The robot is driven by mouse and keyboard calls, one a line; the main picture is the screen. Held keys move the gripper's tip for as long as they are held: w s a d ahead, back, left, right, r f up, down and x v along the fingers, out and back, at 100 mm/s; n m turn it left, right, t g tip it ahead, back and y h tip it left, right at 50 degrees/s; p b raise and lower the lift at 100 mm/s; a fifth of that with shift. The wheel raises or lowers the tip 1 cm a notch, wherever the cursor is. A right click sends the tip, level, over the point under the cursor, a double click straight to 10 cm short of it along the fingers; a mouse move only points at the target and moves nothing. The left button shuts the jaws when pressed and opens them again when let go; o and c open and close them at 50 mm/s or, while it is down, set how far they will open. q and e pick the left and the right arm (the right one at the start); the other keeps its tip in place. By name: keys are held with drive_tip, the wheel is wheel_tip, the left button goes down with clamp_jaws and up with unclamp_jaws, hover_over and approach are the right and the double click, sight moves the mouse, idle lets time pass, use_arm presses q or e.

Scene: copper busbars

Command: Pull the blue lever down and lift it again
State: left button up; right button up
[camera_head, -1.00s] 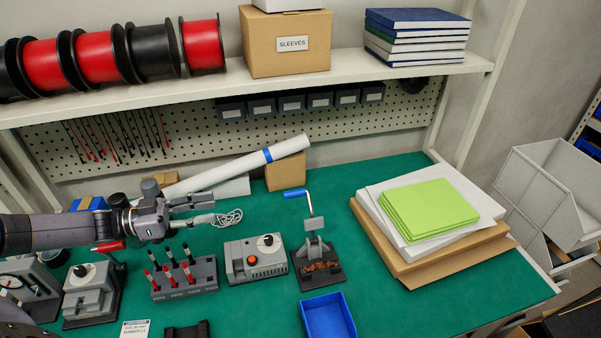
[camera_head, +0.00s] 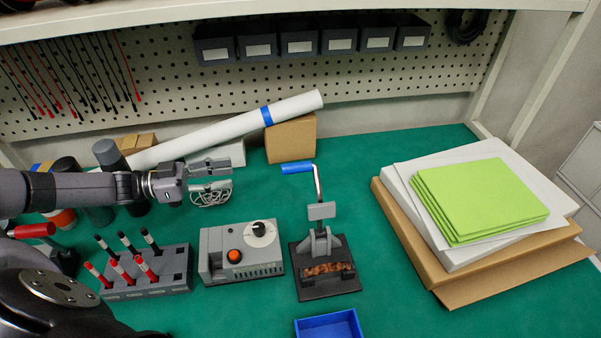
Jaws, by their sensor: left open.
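The blue lever (camera_head: 298,168) is a blue grip on a bent metal arm, raised above a small dark press (camera_head: 326,282) on the green bench. Copper-coloured pieces (camera_head: 328,269) lie in the press base. My left gripper (camera_head: 229,178) is at the left of the blue grip, apart from it, with its fingers pointing right. It is open, and I see nothing between its fingers. My right gripper does not show.
A grey box with an orange button (camera_head: 240,252) and a rack of red and black tools (camera_head: 150,276) stand left of the press. A blue tray (camera_head: 329,326) lies in front. Green folders (camera_head: 480,200) on boxes stand at right. A white roll (camera_head: 225,131) lies behind.

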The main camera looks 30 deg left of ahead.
use_arm(q)
drive_tip(key=p, duration=0.2)
approach(307, 166)
drive_tip(key=x, duration=0.2)
drive_tip(key=p+x, duration=0.1)
drive_tip(key=x, duration=0.1)
drive_tip(key=p+x, duration=0.1)
drive_tip(key=x, duration=0.1)
drive_tip(key=shift+w+f, duration=0.3)
drive_tip(key=shift+w, duration=0.15)
drive_tip(key=shift+w+d+p, duration=0.3)
drive_tip(key=shift+w+d, duration=0.05)
drive_tip(key=shift+d, duration=0.05)
drive_tip(key=shift+d+f, duration=0.1)
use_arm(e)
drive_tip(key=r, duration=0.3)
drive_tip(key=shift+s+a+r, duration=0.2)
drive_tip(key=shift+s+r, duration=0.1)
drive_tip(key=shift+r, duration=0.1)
use_arm(q)
drive_tip(key=shift+c, duration=0.2)
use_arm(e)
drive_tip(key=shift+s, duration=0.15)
use_arm(q)
clamp_jaws()
